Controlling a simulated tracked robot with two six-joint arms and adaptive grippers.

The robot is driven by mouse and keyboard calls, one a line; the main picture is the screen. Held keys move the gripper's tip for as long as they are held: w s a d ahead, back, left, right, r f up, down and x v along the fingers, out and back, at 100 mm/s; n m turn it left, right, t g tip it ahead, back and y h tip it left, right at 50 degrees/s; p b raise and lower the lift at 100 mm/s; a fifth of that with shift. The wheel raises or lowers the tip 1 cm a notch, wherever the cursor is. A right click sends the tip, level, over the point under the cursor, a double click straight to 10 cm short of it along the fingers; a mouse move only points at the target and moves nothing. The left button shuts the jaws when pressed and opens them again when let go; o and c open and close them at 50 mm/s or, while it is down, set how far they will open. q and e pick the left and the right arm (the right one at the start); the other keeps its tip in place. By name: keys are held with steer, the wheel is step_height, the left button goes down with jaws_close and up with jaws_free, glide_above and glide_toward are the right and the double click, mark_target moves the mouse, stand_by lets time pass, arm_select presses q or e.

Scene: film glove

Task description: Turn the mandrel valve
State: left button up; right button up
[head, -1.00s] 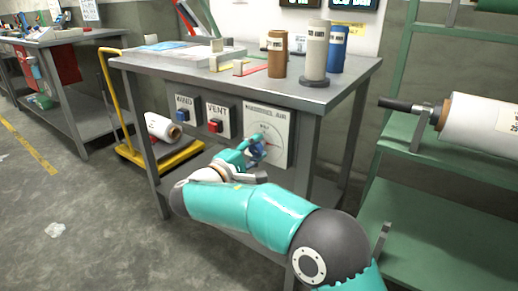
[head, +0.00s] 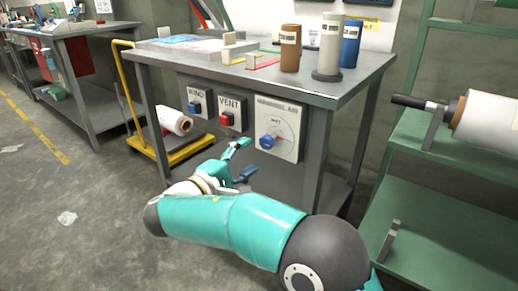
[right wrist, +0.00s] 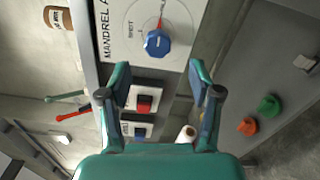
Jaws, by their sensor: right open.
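The mandrel valve is a blue knob (head: 267,142) on a white dial plate (head: 287,118) at the right end of the table's front. In the right wrist view the blue knob (right wrist: 154,43) sits on the plate with a red pointer above it. My right gripper (head: 243,160) is open and empty, to the left of and a little below the knob, apart from it. In the right wrist view its two fingers (right wrist: 158,82) are spread, with the knob beyond them. My left gripper is not in view.
Left of the dial are the VENT box with a red button (head: 226,118) and the WIND box with a blue button (head: 197,107). Rolls, including a brown one (head: 290,48), stand on the table (head: 345,82). A green rack (head: 415,150) stands at the right.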

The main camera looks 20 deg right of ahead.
steer(key=v, duration=0.4)
steer(key=shift+f, duration=0.1)
